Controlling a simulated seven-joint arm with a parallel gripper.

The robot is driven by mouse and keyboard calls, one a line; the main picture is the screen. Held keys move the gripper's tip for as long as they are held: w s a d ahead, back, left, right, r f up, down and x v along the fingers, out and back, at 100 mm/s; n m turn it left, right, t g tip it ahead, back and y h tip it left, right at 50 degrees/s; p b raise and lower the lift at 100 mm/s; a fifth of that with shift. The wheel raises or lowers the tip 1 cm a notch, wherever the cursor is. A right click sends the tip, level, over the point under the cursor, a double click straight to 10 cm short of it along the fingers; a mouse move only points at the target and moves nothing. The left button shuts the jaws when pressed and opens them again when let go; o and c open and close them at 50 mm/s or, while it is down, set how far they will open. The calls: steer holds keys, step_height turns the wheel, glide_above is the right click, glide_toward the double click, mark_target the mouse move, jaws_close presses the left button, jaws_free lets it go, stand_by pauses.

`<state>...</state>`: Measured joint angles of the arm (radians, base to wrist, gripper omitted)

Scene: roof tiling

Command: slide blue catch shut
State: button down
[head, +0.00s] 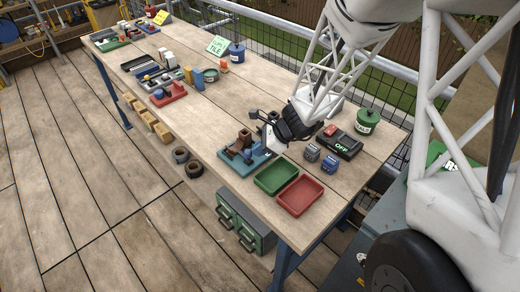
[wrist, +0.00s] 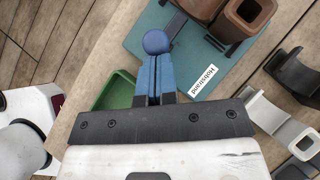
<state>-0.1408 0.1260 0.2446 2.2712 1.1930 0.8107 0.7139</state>
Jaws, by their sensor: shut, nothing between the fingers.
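Nothing shows between the fingers. In the head view the teal board (head: 232,166) lies near the front edge of the bench, and my gripper reaches over its right side. Blue parts and brown pipe pieces on the board overlap there, so the catch's position is unclear.
Brown square pipe pieces (wrist: 247,18) stand on the board. A green tray (head: 277,177) and a red tray (head: 301,196) lie to its right. Black and grey brackets (wrist: 290,75) sit close by in the wrist view. Bare bench (head: 225,112) lies behind the board.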

steer(key=shift+w+a, duration=1)
steer(key=shift+d, duration=0.15)
steer(key=shift+d+r, duration=0.1)
steer(key=shift+d, duration=0.75)
steer(key=d, duration=0.1)
steer(key=d+r, duration=0.1)
steer(key=d, duration=0.1)
steer(key=v, duration=0.8)
steer(key=shift+d+r, duration=0.2)
steer(key=shift+r, duration=0.1)
